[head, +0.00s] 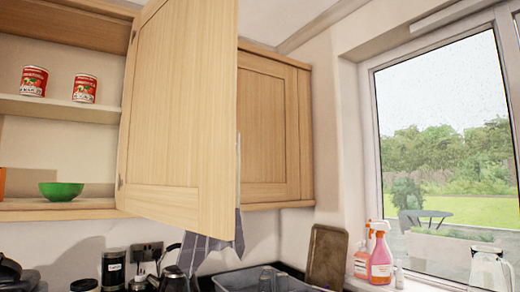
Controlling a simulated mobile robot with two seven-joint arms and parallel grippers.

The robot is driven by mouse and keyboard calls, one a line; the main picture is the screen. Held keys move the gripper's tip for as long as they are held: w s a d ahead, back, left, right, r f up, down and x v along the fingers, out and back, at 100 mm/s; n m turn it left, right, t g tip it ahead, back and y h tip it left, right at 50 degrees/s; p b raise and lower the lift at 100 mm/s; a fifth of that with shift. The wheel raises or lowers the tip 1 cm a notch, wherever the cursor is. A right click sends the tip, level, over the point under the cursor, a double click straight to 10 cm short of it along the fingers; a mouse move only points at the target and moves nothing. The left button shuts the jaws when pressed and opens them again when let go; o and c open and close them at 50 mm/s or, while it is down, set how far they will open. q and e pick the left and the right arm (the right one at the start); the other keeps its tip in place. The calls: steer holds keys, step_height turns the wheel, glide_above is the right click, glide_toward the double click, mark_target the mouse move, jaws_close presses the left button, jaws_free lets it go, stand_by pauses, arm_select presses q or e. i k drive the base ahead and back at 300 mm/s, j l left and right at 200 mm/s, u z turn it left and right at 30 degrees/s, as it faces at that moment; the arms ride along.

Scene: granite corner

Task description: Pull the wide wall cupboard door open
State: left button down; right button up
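The wide wall cupboard door (185,110) is light wood with a framed panel. It stands swung out from the cupboard, with hinges showing along its left edge. The open cupboard (60,107) to its left shows its shelves. Two red cans (34,81) (85,88) stand on the middle shelf, and a green bowl (61,191) sits on the bottom one. Neither of my grippers is in view.
A closed cupboard door (268,130) is behind the open door, right. Grey-blue striped cloth (205,250) hangs below the open door. A grey basin (250,278), brown board (326,256), black kettle (175,278) and pink spray bottle (380,258) stand below. A window (440,150) is at right.

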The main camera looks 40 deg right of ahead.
mark_target(179, 161)
steer(key=k+j+z, duration=0.1)
steer(key=z, duration=0.35)
steer(key=k+z, duration=0.2)
steer(key=z, duration=0.25)
